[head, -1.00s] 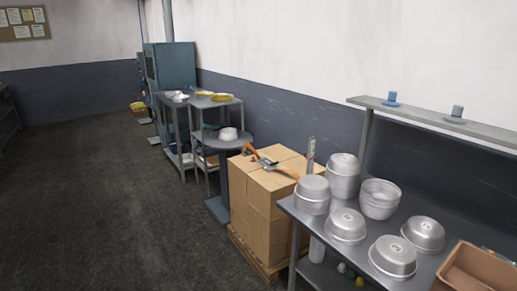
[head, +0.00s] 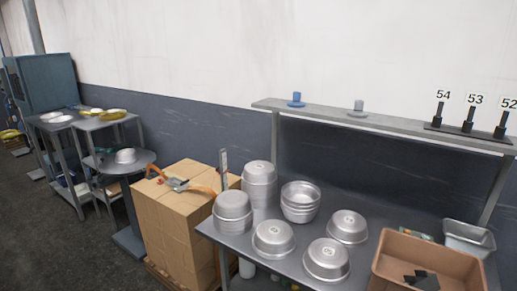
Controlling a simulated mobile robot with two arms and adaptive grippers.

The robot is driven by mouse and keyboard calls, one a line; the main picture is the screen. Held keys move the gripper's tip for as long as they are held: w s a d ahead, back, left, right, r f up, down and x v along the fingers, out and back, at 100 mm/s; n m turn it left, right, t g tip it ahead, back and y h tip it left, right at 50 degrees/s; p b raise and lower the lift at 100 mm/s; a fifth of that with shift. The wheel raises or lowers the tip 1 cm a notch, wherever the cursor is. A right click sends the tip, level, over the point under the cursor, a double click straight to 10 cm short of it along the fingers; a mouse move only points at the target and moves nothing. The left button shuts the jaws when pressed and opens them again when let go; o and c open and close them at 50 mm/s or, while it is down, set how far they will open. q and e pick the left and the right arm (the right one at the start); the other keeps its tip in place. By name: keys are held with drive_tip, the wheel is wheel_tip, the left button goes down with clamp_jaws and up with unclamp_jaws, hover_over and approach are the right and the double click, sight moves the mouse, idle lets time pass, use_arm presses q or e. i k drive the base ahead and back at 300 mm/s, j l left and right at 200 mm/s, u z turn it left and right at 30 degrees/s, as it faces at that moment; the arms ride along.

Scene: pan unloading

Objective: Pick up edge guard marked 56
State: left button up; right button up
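No label reading 56 shows in the head view, so I cannot tell which thing is the edge guard marked 56. Black angular pieces (head: 422,281) lie in the brown bin (head: 447,256) at the lower right, cut by the picture's bottom edge; no number on them is readable. Small black holders (head: 467,119) on the shelf at the right carry number cards 54, 53 and 52. Neither of my grippers is in view.
Round metal pans stand on the metal table (head: 262,262), some stacked (head: 259,185). A metal tray (head: 468,238) is behind the bin. A shelf (head: 390,125) runs above. A box stack (head: 177,215) with an orange-handled tool (head: 178,184) stands left of the table.

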sight(151, 176)
drive_tip(key=i+j+z, duration=0.2)
drive_tip(key=i+j, duration=0.15)
drive_tip(key=j, duration=0.3)
drive_tip(key=i+j+z, duration=0.1)
drive_tip(key=j, duration=0.2)
drive_tip(key=i+j+z, duration=0.1)
drive_tip(key=j, duration=0.25)
drive_tip(key=i+j+z, duration=0.1)
drive_tip(key=i+j, duration=0.15)
drive_tip(key=j, duration=0.15)
drive_tip(key=i+j+z, duration=0.1)
drive_tip(key=j, duration=0.25)
